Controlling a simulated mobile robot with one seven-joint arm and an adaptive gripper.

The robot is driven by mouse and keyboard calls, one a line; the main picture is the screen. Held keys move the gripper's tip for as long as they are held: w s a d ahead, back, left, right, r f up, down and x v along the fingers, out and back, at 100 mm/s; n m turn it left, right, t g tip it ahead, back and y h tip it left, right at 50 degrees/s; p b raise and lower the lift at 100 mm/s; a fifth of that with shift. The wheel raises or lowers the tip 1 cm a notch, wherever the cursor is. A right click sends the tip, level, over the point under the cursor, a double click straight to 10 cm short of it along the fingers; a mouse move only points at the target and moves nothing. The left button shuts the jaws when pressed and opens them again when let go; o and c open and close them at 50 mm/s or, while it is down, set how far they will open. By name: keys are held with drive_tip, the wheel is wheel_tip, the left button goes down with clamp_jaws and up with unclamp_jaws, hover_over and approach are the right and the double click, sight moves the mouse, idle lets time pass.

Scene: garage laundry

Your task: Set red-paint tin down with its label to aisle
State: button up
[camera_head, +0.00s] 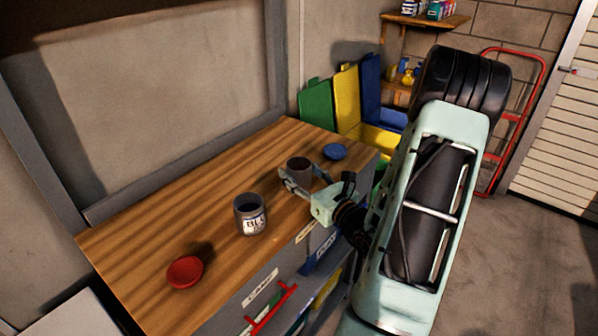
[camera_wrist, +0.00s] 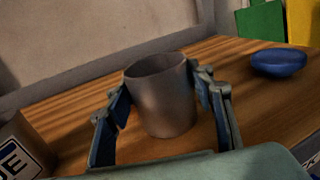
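A grey metal tin (camera_head: 299,169), open at the top, is at the far half of the wooden bench. In the wrist view the tin (camera_wrist: 162,100) is upright between my fingers, and its near side is bare metal with no label showing. I take it for the red-paint tin, but no red label or paint shows. My gripper (camera_head: 304,179) has a finger pad against each side of it, also seen in the wrist view (camera_wrist: 160,92). I cannot tell whether its base touches the bench.
A second tin (camera_head: 250,215) with a white-and-blue label stands nearer on the bench (camera_head: 150,236). Labelled drawers face the aisle floor (camera_head: 500,270). Clear wood lies between the tins and the wall.

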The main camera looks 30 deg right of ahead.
drive_tip(key=o, duration=0.4)
drive_tip(key=shift+r, duration=0.1)
drive_tip(key=shift+r, duration=0.25)
drive_tip(key=s, duration=1.2)
drive_tip(key=shift+d+f, duration=0.15)
